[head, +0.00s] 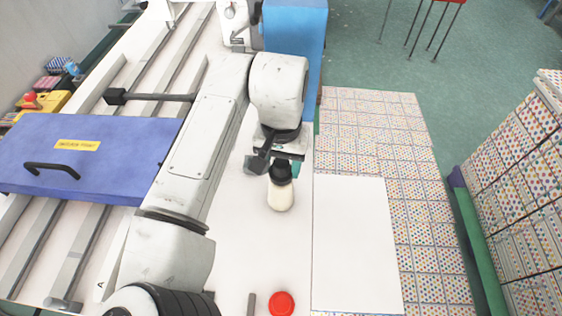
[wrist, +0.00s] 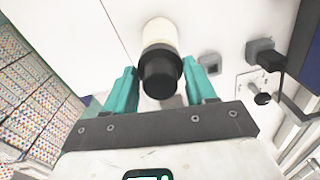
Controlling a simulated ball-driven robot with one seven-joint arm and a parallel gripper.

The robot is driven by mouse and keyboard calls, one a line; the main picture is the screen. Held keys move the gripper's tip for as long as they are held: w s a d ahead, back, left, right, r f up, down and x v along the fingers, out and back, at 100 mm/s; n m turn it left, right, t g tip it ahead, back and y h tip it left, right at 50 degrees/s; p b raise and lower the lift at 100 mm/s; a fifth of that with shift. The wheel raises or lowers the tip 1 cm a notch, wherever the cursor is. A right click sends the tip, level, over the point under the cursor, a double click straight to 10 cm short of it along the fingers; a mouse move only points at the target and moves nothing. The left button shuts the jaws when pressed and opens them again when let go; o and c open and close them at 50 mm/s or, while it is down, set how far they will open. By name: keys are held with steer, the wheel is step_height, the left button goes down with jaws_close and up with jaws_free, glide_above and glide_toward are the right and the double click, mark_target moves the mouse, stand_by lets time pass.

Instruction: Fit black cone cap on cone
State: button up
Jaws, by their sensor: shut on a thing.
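The cream cone (head: 281,197) is on the white table top, below my gripper in the head view. The black cone cap (head: 280,173) is at the cone's upper end, in line with it. My gripper (head: 284,167) has its teal fingers on either side of the cap and is shut on it. In the wrist view the cap (wrist: 159,75) sits between the two fingers (wrist: 162,88), with the cream cone (wrist: 161,35) right behind it. The cap and cone appear to meet, but I cannot tell whether the cap is fully seated.
A red round button (head: 281,303) is near the table's front. A white panel (head: 355,245) lies right of the cone. A blue-purple panel with a black handle (head: 85,160) is at left. Dotted boxes (head: 520,130) stand at far right. The surface around the cone looks clear.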

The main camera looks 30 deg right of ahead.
steer(key=shift+f+b, duration=0.45)
steer(key=shift+f, duration=0.5)
steer(key=o, duration=1.1)
step_height(320, 180, up, 11)
steer(key=shift+f+b, duration=0.1)
steer(key=shift+b, duration=0.45)
